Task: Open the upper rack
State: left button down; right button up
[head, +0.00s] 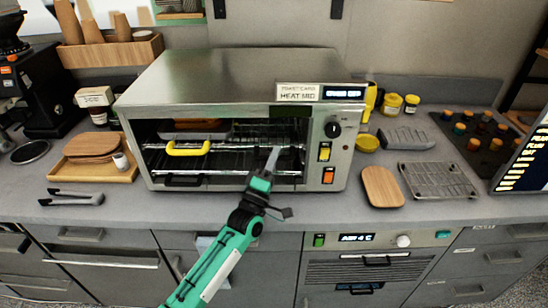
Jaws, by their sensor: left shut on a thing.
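The toaster oven (235,78) is a steel box on the counter with an open front. Its upper rack (225,147) shows as a thin front rail with wire bars behind it. A yellow handle (188,149) is on the left part of this rail. My left gripper (272,160) is at the right part of the oven's opening, with its fingers shut at the upper rack's front rail. The fingers hide the exact contact. A lower rack (222,173) with a dark handle (183,181) lies below. My right gripper is not in view.
A wooden tray (128,172) and tongs (76,197) lie left of the oven. A wooden board (382,187) and a wire rack (437,180) lie to the right. The counter strip before the oven is mostly clear.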

pick_arm(q)
jog(key=s+p, duration=0.4)
jog(key=s, duration=2)
jog(key=shift+s, duration=0.2)
jog(key=c, duration=1.4)
grip_release()
jog(key=shift+c, duration=0.2)
jog(key=b+v, duration=0.5)
jog(key=v, duration=0.9)
